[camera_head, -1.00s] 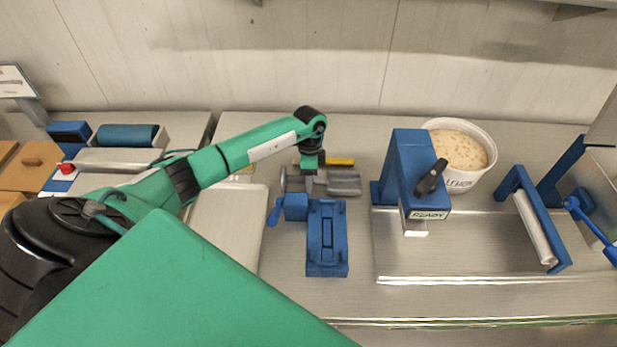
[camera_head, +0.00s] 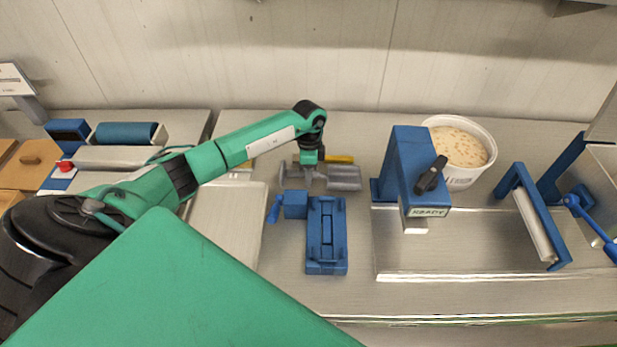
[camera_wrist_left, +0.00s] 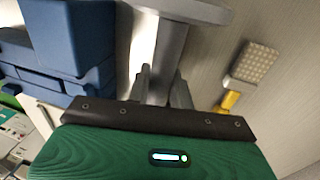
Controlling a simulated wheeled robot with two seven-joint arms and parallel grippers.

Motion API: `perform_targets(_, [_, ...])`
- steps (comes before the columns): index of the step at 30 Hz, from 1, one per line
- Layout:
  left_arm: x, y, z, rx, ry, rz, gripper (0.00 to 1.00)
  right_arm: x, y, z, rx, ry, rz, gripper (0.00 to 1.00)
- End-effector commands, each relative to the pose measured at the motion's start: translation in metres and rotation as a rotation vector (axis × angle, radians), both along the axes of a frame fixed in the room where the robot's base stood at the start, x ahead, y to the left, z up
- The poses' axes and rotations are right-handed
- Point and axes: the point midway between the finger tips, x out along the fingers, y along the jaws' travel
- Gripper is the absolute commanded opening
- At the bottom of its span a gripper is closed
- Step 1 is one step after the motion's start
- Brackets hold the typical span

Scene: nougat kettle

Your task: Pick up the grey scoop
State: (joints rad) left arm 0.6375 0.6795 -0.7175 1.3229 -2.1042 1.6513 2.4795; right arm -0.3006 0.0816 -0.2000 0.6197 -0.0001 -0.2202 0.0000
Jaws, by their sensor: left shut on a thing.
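The grey scoop shows in the head view with its pan (camera_head: 344,178) just right of my left gripper (camera_head: 308,180). A flat grey end piece shows on the gripper's other side. In the left wrist view my left gripper (camera_wrist_left: 165,88) is shut on the scoop's grey handle (camera_wrist_left: 168,50), which runs up to a wide grey end piece at the top. The pan is out of sight there. I cannot tell whether the scoop is clear of the counter. My right gripper is not in view.
A blue fixture (camera_head: 327,245) stands just in front of the scoop. A yellow-handled tool (camera_head: 341,159) lies close behind. A blue press (camera_head: 405,165) and a white tub (camera_head: 470,180) stand to the right. A roller frame (camera_head: 535,225) is farther right.

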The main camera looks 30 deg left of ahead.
Motion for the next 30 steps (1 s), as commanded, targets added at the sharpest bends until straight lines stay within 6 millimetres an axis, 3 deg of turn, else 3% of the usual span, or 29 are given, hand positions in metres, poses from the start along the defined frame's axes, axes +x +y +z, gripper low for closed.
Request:
perform_targets(5, [0.001, 0.001, 0.036, 0.002, -0.007, -0.001, 0.00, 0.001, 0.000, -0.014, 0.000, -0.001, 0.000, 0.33])
perform_targets(12, [0.001, 0.001, 0.109, 0.002, -0.008, 0.000, 0.00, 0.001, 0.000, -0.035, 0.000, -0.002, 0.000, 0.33])
perform_targets(18, [0.001, 0.001, 0.158, 0.000, -0.006, 0.000, 0.00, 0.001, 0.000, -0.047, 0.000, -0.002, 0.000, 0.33])
perform_targets(25, [0.000, 0.001, 0.185, 0.000, -0.002, 0.001, 0.00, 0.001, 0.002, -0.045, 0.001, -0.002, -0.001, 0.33])
perform_targets(30, [0.000, 0.001, 0.204, 0.000, -0.001, 0.001, 0.00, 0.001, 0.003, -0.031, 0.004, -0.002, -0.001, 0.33])
